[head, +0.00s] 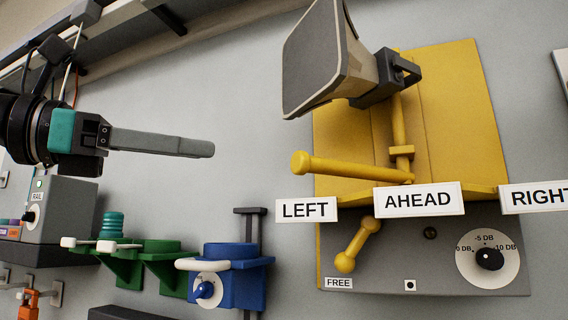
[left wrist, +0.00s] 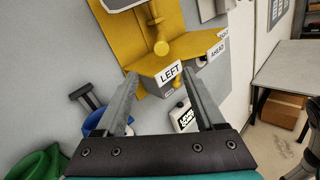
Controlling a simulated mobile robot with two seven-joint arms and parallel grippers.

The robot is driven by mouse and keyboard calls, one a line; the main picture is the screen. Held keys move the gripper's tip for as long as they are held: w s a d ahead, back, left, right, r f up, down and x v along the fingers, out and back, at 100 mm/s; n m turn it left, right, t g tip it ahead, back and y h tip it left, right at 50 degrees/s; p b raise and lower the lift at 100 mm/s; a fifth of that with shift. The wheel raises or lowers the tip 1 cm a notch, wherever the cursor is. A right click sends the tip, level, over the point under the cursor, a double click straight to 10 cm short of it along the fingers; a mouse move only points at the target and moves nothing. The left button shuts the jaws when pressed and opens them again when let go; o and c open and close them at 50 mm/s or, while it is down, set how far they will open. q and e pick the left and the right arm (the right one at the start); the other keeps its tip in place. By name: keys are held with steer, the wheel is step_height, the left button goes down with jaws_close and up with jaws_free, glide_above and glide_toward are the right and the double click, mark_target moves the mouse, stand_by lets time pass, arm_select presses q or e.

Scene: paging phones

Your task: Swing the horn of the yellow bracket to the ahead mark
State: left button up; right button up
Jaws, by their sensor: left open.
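The yellow bracket (head: 463,110) is fixed to the wall at the right of the head view. Its grey and beige horn (head: 318,62) faces left. A yellow handle bar (head: 350,170) runs left from below the horn, its knob above the LEFT label (head: 306,210). The AHEAD label (head: 418,199) is right of it. My left gripper (head: 212,149) is open and empty, left of the knob and apart from it. In the left wrist view, the knob (left wrist: 161,47) and LEFT label (left wrist: 170,73) show beyond the gap between the fingertips (left wrist: 159,72). My right gripper is not in view.
Below the shelf are a small yellow lever (head: 358,244) tilted towards the FREE label (head: 338,283) and a dial (head: 488,258). A RIGHT label (head: 538,197) is at the right edge. Blue (head: 240,280) and green (head: 160,262) brackets stick out below my left gripper.

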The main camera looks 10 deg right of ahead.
mark_target(295, 160)
arm_select(q)
steer(key=p+x, duration=0.3)
steer(key=x, duration=1.2)
jaws_close()
stand_by(1.1)
